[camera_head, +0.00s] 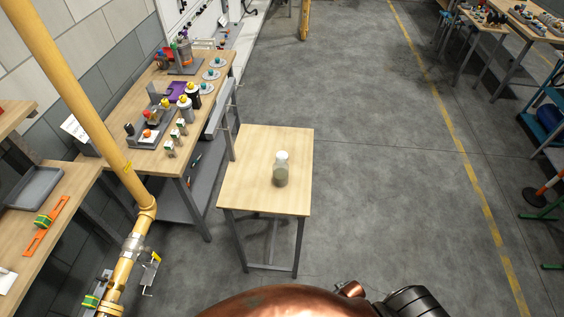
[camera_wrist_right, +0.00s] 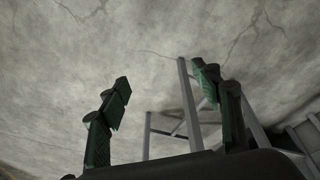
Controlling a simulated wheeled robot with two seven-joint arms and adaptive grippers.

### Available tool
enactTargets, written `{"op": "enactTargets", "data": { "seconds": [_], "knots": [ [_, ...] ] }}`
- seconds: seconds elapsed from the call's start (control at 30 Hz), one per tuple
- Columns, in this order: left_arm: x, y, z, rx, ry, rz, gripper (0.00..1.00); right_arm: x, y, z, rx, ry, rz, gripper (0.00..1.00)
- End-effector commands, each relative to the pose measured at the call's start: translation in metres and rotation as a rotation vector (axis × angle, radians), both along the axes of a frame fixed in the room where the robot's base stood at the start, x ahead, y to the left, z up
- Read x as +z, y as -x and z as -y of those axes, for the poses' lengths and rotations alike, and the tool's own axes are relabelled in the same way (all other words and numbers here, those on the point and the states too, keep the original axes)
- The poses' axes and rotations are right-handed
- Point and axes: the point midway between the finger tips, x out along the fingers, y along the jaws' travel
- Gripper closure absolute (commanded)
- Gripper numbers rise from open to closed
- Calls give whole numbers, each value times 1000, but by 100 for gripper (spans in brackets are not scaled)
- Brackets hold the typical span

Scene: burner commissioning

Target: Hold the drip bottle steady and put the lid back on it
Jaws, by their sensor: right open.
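A drip bottle (camera_head: 281,170) stands upright on the small wooden table (camera_head: 262,198) in the head view. It looks greyish-green with a pale white top; whether that top is a lid or the bare neck, I cannot tell. I cannot make out a separate lid nearby. My right gripper (camera_wrist_right: 160,105) shows in the right wrist view, open and empty, its green-padded fingers wide apart. It points toward bare concrete floor and metal table legs, away from the bottle. My left gripper is in neither view.
A long workbench (camera_head: 148,90) with bottles, small boxes and discs stands behind left of the small table. A yellow pipe (camera_head: 88,108) crosses the left side. A side bench with a grey tray (camera_head: 35,186) is at far left. Floor (camera_head: 385,190) right of the table is clear.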

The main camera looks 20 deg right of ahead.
Motion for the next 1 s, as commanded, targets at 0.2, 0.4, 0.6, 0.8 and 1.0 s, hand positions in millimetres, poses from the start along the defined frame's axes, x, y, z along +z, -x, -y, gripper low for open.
{"op": "enactTargets", "data": {
  "seconds": [0.2,0.4,0.6,0.8,1.0],
  "knots": [
    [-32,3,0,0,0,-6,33,-105,138,-37,-8,-1,-118,41],
    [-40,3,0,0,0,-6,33,-131,196,-59,5,-13,-161,41],
    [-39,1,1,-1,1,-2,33,-132,204,-62,8,-15,-166,41],
    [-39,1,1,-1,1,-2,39,-132,204,-62,7,-15,-167,47],
    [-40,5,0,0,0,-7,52,-132,204,-62,7,-15,-167,61]
  ]
}}
